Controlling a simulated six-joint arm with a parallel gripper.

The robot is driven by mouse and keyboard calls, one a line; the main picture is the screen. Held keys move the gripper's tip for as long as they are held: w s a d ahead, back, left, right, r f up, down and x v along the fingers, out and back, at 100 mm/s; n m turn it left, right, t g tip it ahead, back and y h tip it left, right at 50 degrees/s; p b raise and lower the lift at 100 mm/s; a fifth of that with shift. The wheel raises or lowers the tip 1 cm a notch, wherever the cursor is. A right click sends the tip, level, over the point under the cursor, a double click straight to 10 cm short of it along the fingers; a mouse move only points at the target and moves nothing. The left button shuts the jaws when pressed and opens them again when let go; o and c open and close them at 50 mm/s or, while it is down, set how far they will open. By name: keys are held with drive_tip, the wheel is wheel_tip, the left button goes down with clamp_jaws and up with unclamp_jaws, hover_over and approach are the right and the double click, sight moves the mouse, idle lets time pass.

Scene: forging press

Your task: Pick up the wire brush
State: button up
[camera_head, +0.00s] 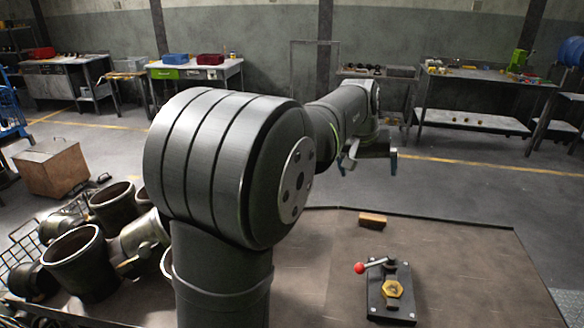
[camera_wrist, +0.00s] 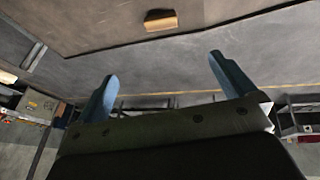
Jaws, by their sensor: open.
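A small tan block with a darker edge, which looks like the wire brush (camera_head: 372,220), lies on the brown table top (camera_head: 460,245) near its far edge. In the wrist view the brush (camera_wrist: 160,20) is at the top centre, beyond the fingertips and apart from them. Its bristles are too small to make out. My gripper (camera_head: 368,166) is raised beyond the far edge of the table, above and behind the brush. In the wrist view its two blue fingers (camera_wrist: 163,68) are spread wide with nothing between them.
Several metal cylinders (camera_head: 78,262) crowd the left side. The table around the brush is clear. Workbenches (camera_head: 480,75) stand far back.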

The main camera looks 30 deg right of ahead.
drive_tip(key=shift+f, duration=0.1)
drive_tip(key=t+y, duration=0.1)
drive_tip(key=t, duration=0.1)
approach(373, 218)
drive_tip(key=x, duration=0.4)
drive_tip(key=shift+w+a, duration=0.2)
drive_tip(key=shift+w, duration=0.05)
drive_tip(key=shift+s+x, duration=0.15)
drive_tip(key=shift+x, duration=1.4)
drive_tip(key=shift+s+x, duration=0.15)
drive_tip(key=shift+x, duration=1.45)
drive_tip(key=shift+d, duration=0.15)
drive_tip(key=c, duration=1)
drive_tip(key=shift+c, duration=0.2)
